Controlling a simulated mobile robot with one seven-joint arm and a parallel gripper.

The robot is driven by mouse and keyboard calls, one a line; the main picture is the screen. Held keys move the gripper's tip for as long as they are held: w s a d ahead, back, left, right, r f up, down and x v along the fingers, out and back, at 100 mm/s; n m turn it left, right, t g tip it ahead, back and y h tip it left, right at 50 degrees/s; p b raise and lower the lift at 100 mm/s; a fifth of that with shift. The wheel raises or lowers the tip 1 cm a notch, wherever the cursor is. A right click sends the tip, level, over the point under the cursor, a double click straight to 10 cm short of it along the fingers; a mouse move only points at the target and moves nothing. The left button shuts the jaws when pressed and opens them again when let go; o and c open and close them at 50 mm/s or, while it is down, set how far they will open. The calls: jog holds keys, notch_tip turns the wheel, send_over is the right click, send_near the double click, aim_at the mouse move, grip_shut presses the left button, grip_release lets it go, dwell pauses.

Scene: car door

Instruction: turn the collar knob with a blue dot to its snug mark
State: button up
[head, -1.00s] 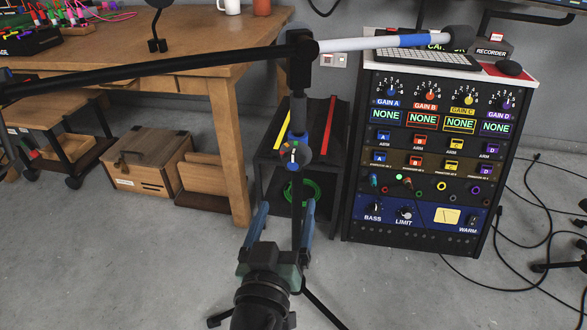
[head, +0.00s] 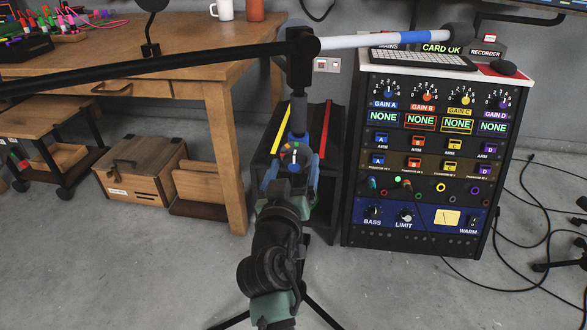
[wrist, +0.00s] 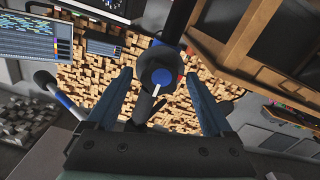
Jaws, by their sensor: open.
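The collar knob (head: 293,157) sits on the upright microphone stand, on a round dial with coloured marks and a blue collar around it. A pale pointer shows on it; its exact reading is too small to tell. My gripper (head: 293,171) is open, with one blue finger on each side of the knob. It also shows open in the wrist view (wrist: 159,76), with gaps between fingers and knob. The snug mark cannot be made out.
A long black boom (head: 150,66) with a white and blue end crosses above. A wooden table (head: 190,60) and crates (head: 140,170) stand left. A rack of knobs (head: 420,150) stands right. Cables lie on the floor at right.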

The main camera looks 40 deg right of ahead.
grip_shut()
dwell(0.5)
jog(key=n+p, duration=0.2)
jog(key=n, duration=0.1)
jog(key=shift+r+n, duration=0.1)
jog(key=shift+n, duration=0.2)
jog(key=shift+n+p, duration=1.1)
jog(key=shift+n, duration=0.9)
grip_release()
